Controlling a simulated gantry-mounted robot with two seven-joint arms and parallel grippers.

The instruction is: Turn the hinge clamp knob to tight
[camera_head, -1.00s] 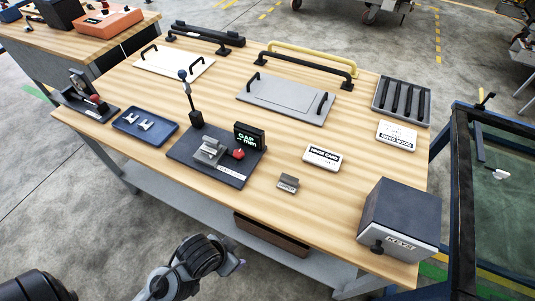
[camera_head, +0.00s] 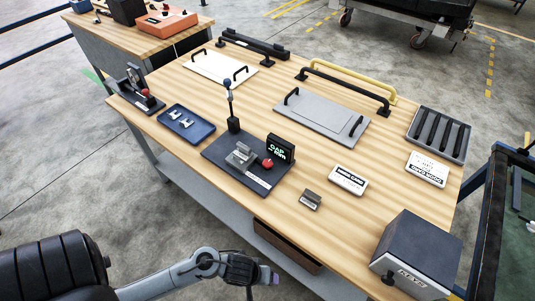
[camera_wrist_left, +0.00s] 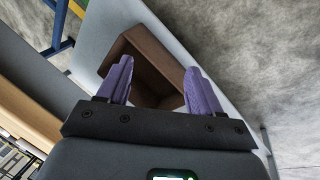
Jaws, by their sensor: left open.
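A dark base plate (camera_head: 222,177) near the table's front edge carries a metal clamp-like block (camera_head: 241,156), a red knob (camera_head: 268,163) and a small display (camera_head: 281,149) with green text reading "GAP mm". My left gripper (camera_head: 268,276) is in front of the table, apart from both knobs. In the left wrist view its purple fingers (camera_wrist_left: 160,68) are open and empty. My right gripper is not in view.
A blue tray (camera_head: 186,124) lies to the left; a small block (camera_head: 310,199) and a KEYS box (camera_head: 418,255) stand to the right. A brown open bin (camera_head: 287,246) sits below the tabletop, also in the wrist view (camera_wrist_left: 150,62).

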